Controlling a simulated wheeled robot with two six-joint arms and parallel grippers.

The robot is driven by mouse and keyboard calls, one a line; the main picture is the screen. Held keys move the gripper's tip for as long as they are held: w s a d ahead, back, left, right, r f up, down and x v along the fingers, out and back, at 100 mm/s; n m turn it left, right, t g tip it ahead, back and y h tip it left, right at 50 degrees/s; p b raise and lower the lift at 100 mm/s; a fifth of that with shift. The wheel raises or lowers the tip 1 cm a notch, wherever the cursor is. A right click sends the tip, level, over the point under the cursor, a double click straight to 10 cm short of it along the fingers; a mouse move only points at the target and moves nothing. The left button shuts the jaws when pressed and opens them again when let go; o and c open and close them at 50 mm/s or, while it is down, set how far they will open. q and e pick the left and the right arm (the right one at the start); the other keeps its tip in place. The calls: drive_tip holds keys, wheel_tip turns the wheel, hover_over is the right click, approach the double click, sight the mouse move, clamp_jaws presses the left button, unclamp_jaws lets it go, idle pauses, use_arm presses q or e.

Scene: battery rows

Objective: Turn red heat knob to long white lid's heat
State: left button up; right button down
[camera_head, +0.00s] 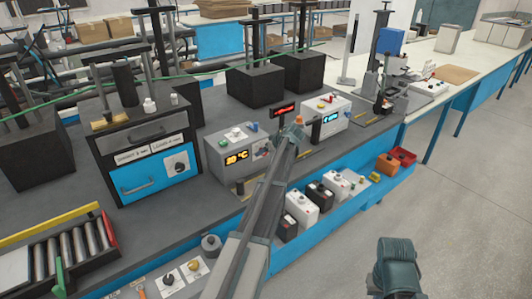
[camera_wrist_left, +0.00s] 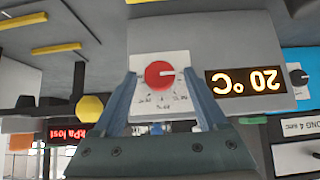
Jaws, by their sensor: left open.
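The red heat knob (camera_wrist_left: 158,74) sits on a white dial plate (camera_wrist_left: 180,62) on the grey heater box (camera_head: 225,135). In the left wrist view this face appears upside down. Beside the knob an orange display reads 20 °C (camera_head: 236,157), also in the wrist view (camera_wrist_left: 247,81). My left gripper (camera_wrist_left: 160,82) is open, with its two fingers apart either side of the knob, and nothing held. Contact with the knob cannot be told. In the head view my arm hides most of the knob. No long white lid can be made out clearly.
A black box (camera_head: 140,140) with two cards and a white dial (camera_head: 177,163) stands left of the heater. A white box (camera_head: 327,117) with a cyan display is to the right. White and black batteries (camera_head: 301,209) line the lower blue shelf. A roller rack (camera_head: 75,255) is front left.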

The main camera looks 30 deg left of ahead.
use_arm(q)
clamp_jaws()
idle(0.3)
drive_tip(key=shift+w+d+f+m+g+y+b, duration=0.15)
drive_tip(key=shift+m+g+y+b, duration=0.45)
drive_tip(key=shift+g+b, duration=0.3)
drive_tip(key=shift+w+d+f+m+g+y+b, duration=0.15)
drive_tip(key=shift+m+g+y+b, duration=0.5)
drive_tip(key=shift+g, duration=0.45)
drive_tip(key=shift+w+f+m+g+y+b, duration=0.15)
drive_tip(key=shift+m+g+y+b, duration=0.4)
drive_tip(key=shift+g+b, duration=0.4)
drive_tip(key=shift+r, duration=0.15)
unclamp_jaws()
